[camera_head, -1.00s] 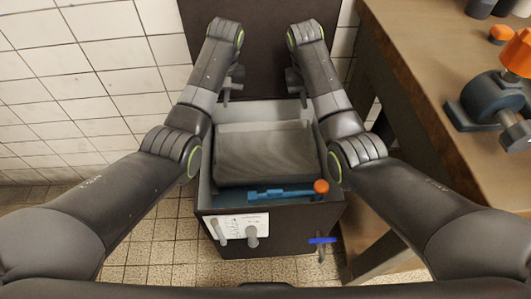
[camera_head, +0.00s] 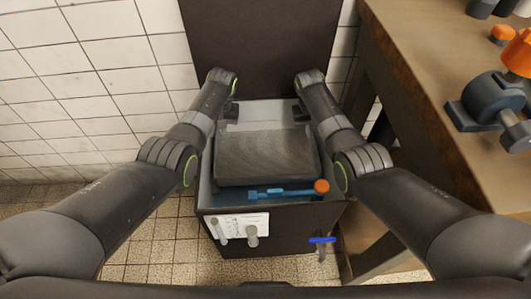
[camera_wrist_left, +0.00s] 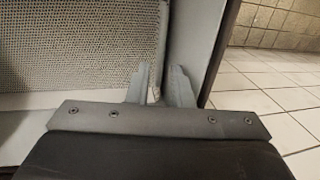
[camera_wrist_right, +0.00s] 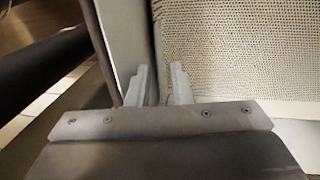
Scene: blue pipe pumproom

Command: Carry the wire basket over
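The wire basket (camera_head: 265,155) is a grey mesh box inside an open dark chest (camera_head: 285,240) with a pale lining. Its mesh fills the upper left of the left wrist view (camera_wrist_left: 75,50) and the upper right of the right wrist view (camera_wrist_right: 240,50). My left gripper (camera_wrist_left: 160,82) is at the basket's far left, its parted fingers either side of the basket's edge. My right gripper (camera_wrist_right: 160,82) is likewise at the far right edge, fingers apart. Both seem low at the rim; in the head view my arms mostly hide the fingers.
The chest's lid (camera_head: 262,45) stands open behind. A blue tool with an orange end (camera_head: 285,192) lies in front of the basket in the chest. A wooden bench (camera_head: 430,60) with a blue-grey pump part (camera_head: 490,100) stands close on the right. Tiled wall and floor lie left.

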